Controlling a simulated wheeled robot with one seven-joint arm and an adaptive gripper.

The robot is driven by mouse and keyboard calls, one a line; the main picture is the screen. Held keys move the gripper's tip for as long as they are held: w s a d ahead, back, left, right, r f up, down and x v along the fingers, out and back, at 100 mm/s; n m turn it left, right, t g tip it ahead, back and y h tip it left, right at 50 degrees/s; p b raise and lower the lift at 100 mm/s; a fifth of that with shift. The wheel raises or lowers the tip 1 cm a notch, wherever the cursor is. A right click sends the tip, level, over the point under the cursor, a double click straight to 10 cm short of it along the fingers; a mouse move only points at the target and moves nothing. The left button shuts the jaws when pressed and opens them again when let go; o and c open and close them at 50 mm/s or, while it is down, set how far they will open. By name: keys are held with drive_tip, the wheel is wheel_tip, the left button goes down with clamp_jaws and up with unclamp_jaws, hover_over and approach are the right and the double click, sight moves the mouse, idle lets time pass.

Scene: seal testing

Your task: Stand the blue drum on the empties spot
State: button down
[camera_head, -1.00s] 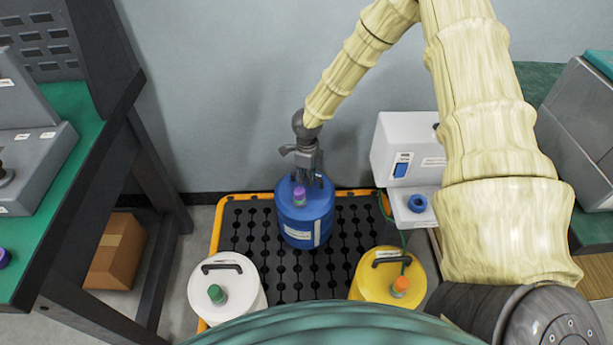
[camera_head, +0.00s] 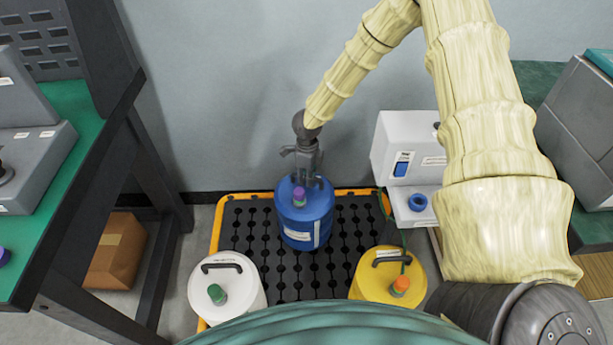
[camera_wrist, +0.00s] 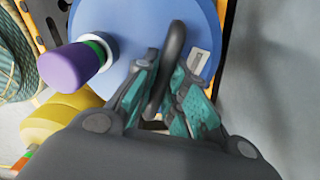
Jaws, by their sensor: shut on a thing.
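The blue drum (camera_head: 306,224) with a purple cap is upright at the back middle of the black grated tray (camera_head: 283,285) with a yellow rim. My gripper (camera_head: 307,178) is above its top. In the wrist view, my gripper (camera_wrist: 163,100) is shut on the dark handle of the blue drum (camera_wrist: 140,25), with a finger on each side. I cannot tell whether the drum's base touches the grating. No marking that I can read as the empties spot shows.
A white drum (camera_head: 226,290) with a green cap stands at front left, and a yellow drum (camera_head: 388,276) with an orange cap at front right. A white device (camera_head: 408,160) stands right of the tray. A green-topped bench (camera_head: 70,160) is at left, with a cardboard box (camera_head: 117,250) beneath.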

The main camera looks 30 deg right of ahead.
drive_tip(key=shift+p, duration=0.7)
drive_tip(key=shift+s+a+p, duration=0.2)
drive_tip(key=shift+p, duration=0.65)
idle(2.0)
drive_tip(key=shift+f, duration=0.15)
idle(0.3)
drive_tip(key=shift+f+y, duration=0.3)
drive_tip(key=shift+f, duration=0.65)
idle(0.6)
drive_tip(key=c, duration=1.4)
unclamp_jaws()
drive_tip(key=shift+r+p, duration=2.65)
drive_tip(key=shift+r, duration=0.85)
